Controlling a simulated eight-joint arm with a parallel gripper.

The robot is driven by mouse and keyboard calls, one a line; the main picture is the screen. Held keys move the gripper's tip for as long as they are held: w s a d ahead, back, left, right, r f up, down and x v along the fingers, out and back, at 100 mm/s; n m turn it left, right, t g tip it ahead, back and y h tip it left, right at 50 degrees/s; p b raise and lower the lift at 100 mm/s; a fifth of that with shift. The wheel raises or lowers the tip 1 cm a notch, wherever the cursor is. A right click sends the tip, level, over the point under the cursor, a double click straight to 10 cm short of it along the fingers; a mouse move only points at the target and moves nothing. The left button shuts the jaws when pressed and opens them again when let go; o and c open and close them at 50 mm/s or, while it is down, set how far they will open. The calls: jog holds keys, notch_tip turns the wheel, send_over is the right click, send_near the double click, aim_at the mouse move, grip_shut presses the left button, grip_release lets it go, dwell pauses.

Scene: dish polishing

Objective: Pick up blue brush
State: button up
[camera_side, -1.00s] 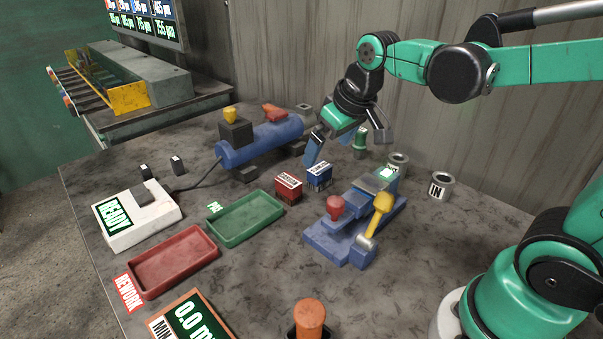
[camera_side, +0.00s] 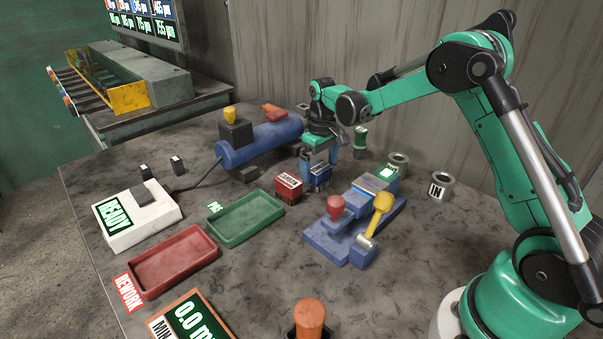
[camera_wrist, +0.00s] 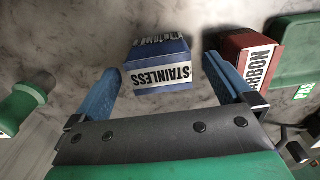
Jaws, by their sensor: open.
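The blue brush appears to be the small blue block (camera_side: 320,178) with a white label reading STAINLESS. It stands on the table, partly hidden by my gripper in the side view. In the wrist view the blue block (camera_wrist: 155,52) lies ahead, between the lines of my two blue fingers. My gripper (camera_side: 319,166) points down over the block with its jaws open and nothing held. In the wrist view my gripper (camera_wrist: 163,70) shows its fingers apart, one to each side of the block. I see no clear contact.
A red block (camera_side: 288,188) labelled CARBON stands close to the left; the right finger nears it in the wrist view (camera_wrist: 245,62). A blue fixture (camera_side: 340,245) with red and yellow knobs is in front. A green-capped cylinder (camera_side: 360,140) stands behind right. A green tray (camera_side: 246,235) lies left.

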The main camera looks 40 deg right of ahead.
aim_at(320, 167)
jog(key=shift+f, duration=1)
jog(key=c, duration=1.4)
notch_tip(320, 167, up, 20)
jog(key=shift+r, duration=0.1)
jog(key=shift+c, duration=0.2)
